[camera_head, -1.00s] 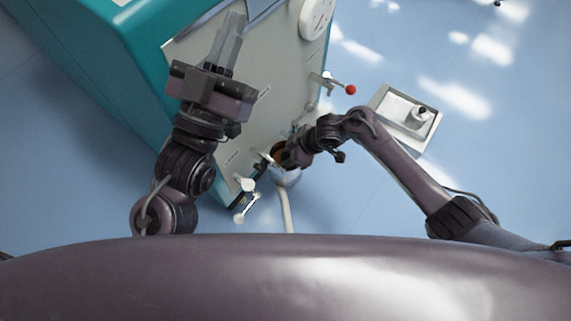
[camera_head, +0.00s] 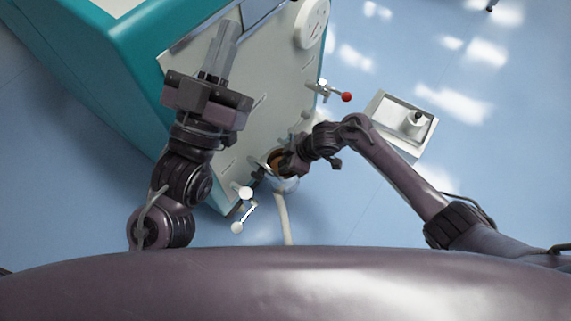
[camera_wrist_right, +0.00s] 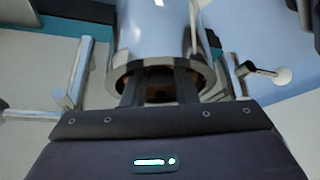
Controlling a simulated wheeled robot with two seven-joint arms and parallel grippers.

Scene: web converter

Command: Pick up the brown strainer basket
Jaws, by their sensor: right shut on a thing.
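The brown strainer basket (camera_head: 275,159) shows as a small brown patch at the mouth of a shiny metal cylinder (camera_head: 287,183) on the machine's lower side. In the right wrist view, brown parts of the basket (camera_wrist_right: 160,86) show inside the metal cylinder (camera_wrist_right: 155,38), mostly hidden by its rim and my fingers. My right gripper (camera_wrist_right: 160,92) reaches into the cylinder's opening and is shut on the basket. My left gripper (camera_head: 221,48) is over the machine's grey panel, its fingers side by side with nothing visible between them.
The teal and grey machine (camera_head: 125,50) fills the upper left. A red-knobbed lever (camera_head: 346,97) and a white-knobbed handle (camera_head: 245,207) stick out near my right gripper. A pale hose (camera_head: 282,215) runs below the cylinder. A grey tray (camera_head: 425,140) stands at the right. Blue floor is clear beyond.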

